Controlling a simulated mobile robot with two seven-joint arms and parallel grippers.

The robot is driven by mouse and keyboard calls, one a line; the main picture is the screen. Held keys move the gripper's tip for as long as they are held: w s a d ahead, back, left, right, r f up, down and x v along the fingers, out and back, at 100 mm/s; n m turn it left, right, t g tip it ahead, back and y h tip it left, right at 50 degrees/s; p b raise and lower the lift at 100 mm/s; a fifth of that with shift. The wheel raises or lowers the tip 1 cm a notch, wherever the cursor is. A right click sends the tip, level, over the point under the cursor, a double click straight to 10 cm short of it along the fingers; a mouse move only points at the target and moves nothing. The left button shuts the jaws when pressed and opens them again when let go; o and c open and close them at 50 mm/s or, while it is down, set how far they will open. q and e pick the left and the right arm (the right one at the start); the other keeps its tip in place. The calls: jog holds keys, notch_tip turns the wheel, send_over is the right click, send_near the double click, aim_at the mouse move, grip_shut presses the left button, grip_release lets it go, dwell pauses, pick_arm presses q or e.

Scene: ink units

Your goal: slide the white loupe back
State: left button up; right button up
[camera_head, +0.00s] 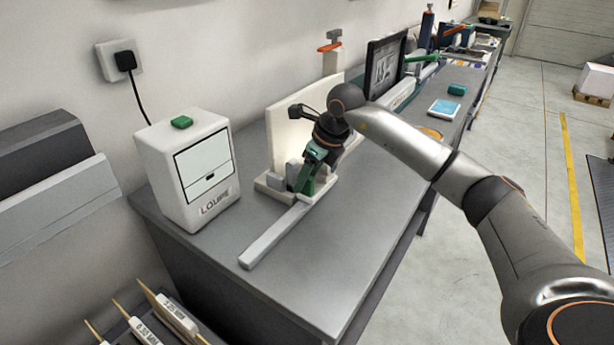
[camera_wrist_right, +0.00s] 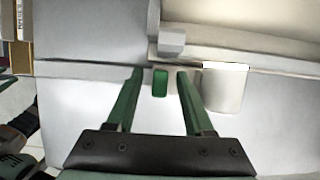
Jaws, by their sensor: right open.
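A white box marked LOUPE (camera_head: 190,170) stands upright on the bench at the left in the head view, with a green button (camera_head: 181,122) on top and a small drawer-like front panel. My right gripper (camera_head: 304,188) is away to its right, reaching down over a low white stand with a long pale bar (camera_head: 272,236). In the right wrist view its two green fingers (camera_wrist_right: 160,74) are apart, with a small green tab (camera_wrist_right: 160,86) between or just beyond the tips; contact cannot be told. Whether this tab belongs to a loupe carriage is unclear. My left gripper is not seen.
A tall cream panel (camera_head: 289,140) rises behind the stand. A dark-framed screen (camera_head: 384,67) stands farther along the grey bench (camera_head: 345,262). A blue-and-white pad (camera_head: 444,108) lies near the bench edge. The bench front right of the bar is clear.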

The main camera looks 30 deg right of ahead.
grip_shut()
dwell(0.5)
dwell(1.0)
